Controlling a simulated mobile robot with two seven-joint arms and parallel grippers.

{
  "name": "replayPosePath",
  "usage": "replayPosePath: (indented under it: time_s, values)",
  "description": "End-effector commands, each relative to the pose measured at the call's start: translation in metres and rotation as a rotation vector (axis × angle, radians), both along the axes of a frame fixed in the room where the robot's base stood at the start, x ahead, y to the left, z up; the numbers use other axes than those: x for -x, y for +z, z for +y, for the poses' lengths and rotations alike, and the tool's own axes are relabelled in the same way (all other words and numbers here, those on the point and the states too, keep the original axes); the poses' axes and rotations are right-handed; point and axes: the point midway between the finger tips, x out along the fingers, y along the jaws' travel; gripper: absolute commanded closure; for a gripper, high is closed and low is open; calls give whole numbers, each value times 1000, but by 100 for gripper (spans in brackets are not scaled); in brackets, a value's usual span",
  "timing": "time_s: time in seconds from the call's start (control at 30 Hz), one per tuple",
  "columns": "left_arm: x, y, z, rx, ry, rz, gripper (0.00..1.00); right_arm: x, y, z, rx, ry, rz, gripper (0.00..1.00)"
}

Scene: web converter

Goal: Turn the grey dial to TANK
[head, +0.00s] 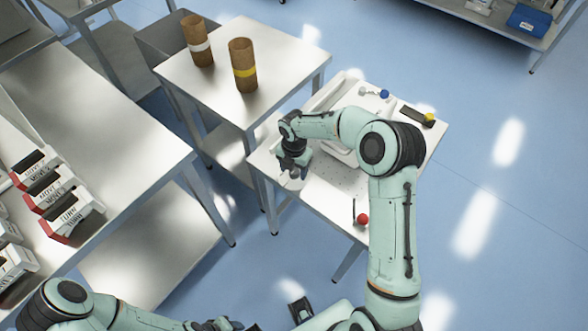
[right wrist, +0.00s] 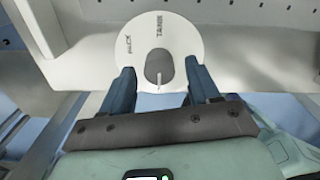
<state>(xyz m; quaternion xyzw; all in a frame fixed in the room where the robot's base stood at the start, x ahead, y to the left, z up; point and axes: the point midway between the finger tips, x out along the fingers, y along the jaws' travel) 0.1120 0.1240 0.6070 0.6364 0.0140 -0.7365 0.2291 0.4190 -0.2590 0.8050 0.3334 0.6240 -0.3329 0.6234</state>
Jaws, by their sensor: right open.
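The grey dial (right wrist: 158,62) sits in the middle of a round white plate (right wrist: 185,38) in the right wrist view. The plate has TANK printed at its top and another word, hard to read, at its upper left. A thin pale mark shows at the dial's lower edge. My right gripper (right wrist: 160,88) is open, with one finger on each side of the dial; I cannot tell whether they touch it. In the head view my right gripper (head: 292,178) hides the dial at the white bench's near-left corner. My left gripper (head: 215,325) is only partly visible at the bottom edge.
The white bench (head: 335,200) bears a red-knobbed lever (head: 362,218), a blue-knobbed one (head: 383,93) and a yellow-knobbed part (head: 429,117). Two brown rolls (head: 242,75) stand on a table behind. A long table (head: 110,130) with several labelled boxes (head: 70,215) is at left.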

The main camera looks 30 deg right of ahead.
Motion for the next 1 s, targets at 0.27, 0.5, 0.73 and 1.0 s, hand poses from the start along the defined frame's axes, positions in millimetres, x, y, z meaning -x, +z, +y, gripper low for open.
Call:
replayPosePath:
  time_s: [0.27, 0.5, 0.73, 1.0]
  values:
    - [0, 0, 0, 0, 0, 0, 55, 0, -5, 0, 0, 0, -1, 39]
    - [0, 0, 0, 0, 0, 0, 55, 0, -5, 0, 0, 0, -1, 88]
    - [0, 0, 0, 0, 0, 0, 55, 0, -5, 0, -1, -6, -1, 94]
    - [0, -1, 0, 0, 0, 0, 55, 0, -5, 0, 1, -95, 0, 94]
